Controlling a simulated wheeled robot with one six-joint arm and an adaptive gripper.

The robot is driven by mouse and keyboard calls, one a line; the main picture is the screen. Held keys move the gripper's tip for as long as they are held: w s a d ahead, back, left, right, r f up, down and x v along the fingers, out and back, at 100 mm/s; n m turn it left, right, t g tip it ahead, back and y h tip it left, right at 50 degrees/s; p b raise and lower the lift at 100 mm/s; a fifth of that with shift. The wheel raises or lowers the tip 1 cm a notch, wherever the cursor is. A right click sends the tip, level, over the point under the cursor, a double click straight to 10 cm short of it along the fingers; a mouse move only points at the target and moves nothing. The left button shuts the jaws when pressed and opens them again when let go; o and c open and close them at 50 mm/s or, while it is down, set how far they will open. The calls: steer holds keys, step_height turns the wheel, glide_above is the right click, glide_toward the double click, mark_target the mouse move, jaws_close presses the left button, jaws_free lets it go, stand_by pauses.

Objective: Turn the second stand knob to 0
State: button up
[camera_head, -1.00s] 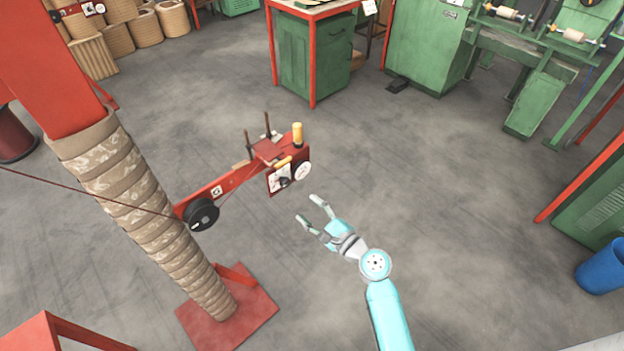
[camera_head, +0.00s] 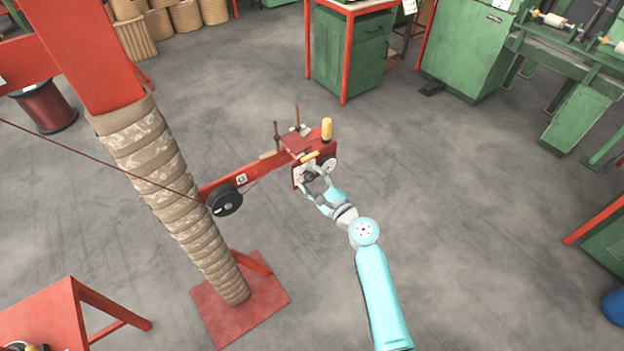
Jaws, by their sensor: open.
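A red stand has a thick column wrapped in tan patterned bands (camera_head: 170,180) and a red arm (camera_head: 262,172) reaching right from it. At the arm's end is a small panel with a white plate (camera_head: 299,172). A dark knob (camera_head: 310,176) sits on this panel, partly hidden by my fingers. My gripper (camera_head: 313,185) is open at the panel, with its fingertips at the knob. I cannot tell whether they touch it. The knob's pointer and scale marks are too small to read.
A yellow handle (camera_head: 326,129) stands upright above the panel, and a black wheel (camera_head: 226,201) is on the arm. A thin dark red wire runs to the stand. A green cabinet (camera_head: 350,50) stands behind.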

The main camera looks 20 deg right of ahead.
steer(key=shift+c, duration=0.2)
jaws_close()
steer(key=shift+n, duration=0.3)
steer(key=n, duration=0.4)
steer(key=shift+f, duration=0.1)
steer(key=n, duration=0.5)
steer(key=shift+n, duration=0.3)
stand_by(0.4)
steer(key=shift+o, duration=0.2)
jaws_free()
